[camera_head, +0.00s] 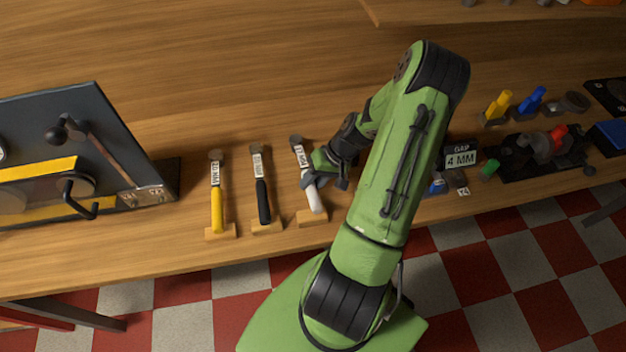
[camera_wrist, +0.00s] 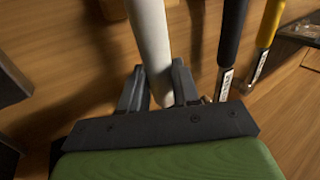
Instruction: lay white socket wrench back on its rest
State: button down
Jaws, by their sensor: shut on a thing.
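The white socket wrench (camera_head: 314,199) lies at the right end of a row of three wrenches on the wooden bench, in the head view. Its white handle is over or on a small wooden rest (camera_head: 312,217); I cannot tell whether it touches. My gripper (camera_head: 312,182) is shut on the white handle. In the wrist view, the white handle (camera_wrist: 150,35) runs between the two dark fingers of my gripper (camera_wrist: 160,88). The wrench's far end is hidden behind the gripper there.
A black-handled wrench (camera_head: 263,203) and a yellow-handled wrench (camera_head: 217,208) lie on rests to the left. A dark panel (camera_head: 110,120) stands further left. A "GAP 4 MM" sign (camera_head: 461,159) and small coloured parts are right of my arm. Bare bench lies behind the wrenches.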

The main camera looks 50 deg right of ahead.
jog(key=shift+f, duration=0.3)
jog(key=c, duration=0.7)
grip_release()
jog(key=shift+c, duration=0.2)
jog(key=p+v, duration=0.2)
jog(key=v, duration=1.3)
jog(key=shift+s+r, duration=0.2)
jog(key=shift+r, duration=0.1)
jog(key=shift+d, duration=0.15)
